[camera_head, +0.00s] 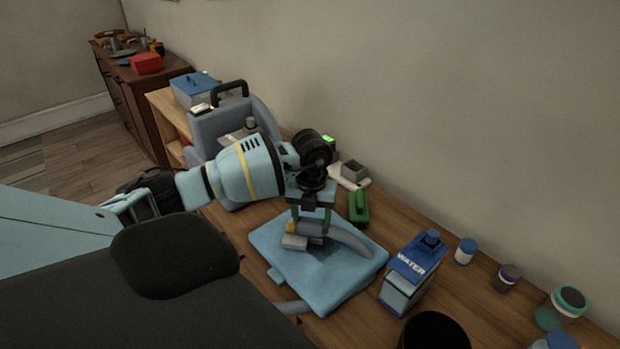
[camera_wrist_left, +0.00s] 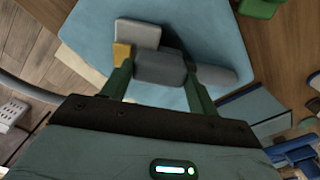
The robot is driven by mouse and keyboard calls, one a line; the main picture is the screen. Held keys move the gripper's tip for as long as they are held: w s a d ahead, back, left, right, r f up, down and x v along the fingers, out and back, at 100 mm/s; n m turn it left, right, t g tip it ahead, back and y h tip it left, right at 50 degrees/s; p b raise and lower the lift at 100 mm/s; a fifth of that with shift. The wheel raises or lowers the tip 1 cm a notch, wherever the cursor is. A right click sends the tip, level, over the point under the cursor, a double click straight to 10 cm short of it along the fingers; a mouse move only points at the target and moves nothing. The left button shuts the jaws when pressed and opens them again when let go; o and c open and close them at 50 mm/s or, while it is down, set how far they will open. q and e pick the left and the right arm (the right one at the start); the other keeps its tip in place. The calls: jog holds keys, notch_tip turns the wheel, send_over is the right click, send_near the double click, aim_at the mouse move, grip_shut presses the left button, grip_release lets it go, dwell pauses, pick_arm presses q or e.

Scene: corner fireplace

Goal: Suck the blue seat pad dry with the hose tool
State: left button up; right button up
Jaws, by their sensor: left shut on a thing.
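The blue seat pad (camera_head: 340,278) lies flat on the wooden table and also fills the upper middle of the left wrist view (camera_wrist_left: 215,30). My left gripper (camera_head: 312,230) points down over the pad's middle, shut on the hose tool (camera_head: 295,242). In the left wrist view the tool's dark grey body (camera_wrist_left: 160,68) sits between the green fingers, with a lighter grey head and a yellow part beside it. The tool is at or just above the pad; contact cannot be told. My right gripper is not in view.
A grey-blue machine with a black handle (camera_head: 230,90) stands behind my left arm. A blue-and-white water container (camera_head: 412,265) stands right of the pad. A green brush-like item (camera_head: 359,207) lies behind it. Several lidded jars (camera_head: 465,251) line the right side, near the wall.

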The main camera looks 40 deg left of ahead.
pick_arm(q)
jog(key=shift+s+d, duration=0.15)
jog(key=shift+d, duration=0.7)
jog(key=shift+d, duration=0.1)
